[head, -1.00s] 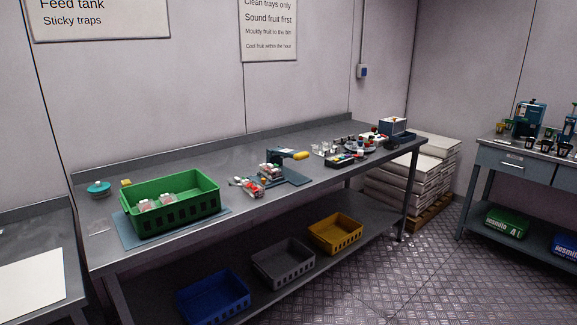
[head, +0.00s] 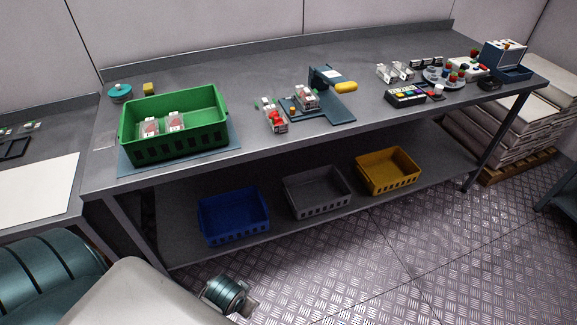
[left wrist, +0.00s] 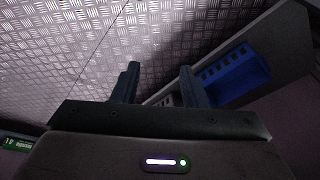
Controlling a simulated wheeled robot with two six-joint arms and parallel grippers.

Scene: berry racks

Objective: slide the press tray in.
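In the head view a small dark blue lever press (head: 326,82) with a yellow handle (head: 346,87) stands on a flat base on the metal bench. A clear punnet holding red fruit (head: 306,97) sits at the press's left side, by its base; I cannot make out the tray edges under it. My left gripper (left wrist: 160,85) shows in the left wrist view with its two fingers apart and nothing between them, over the floor in front of the bench. My right gripper is not in view.
A green crate (head: 137,154) with punnets stands on the bench at left. A punnet of red fruit (head: 276,120) lies beside the press. A colored button box (head: 404,97) stands further right. Blue (head: 231,236), grey (head: 318,212) and yellow (head: 388,185) bins sit on the lower shelf.

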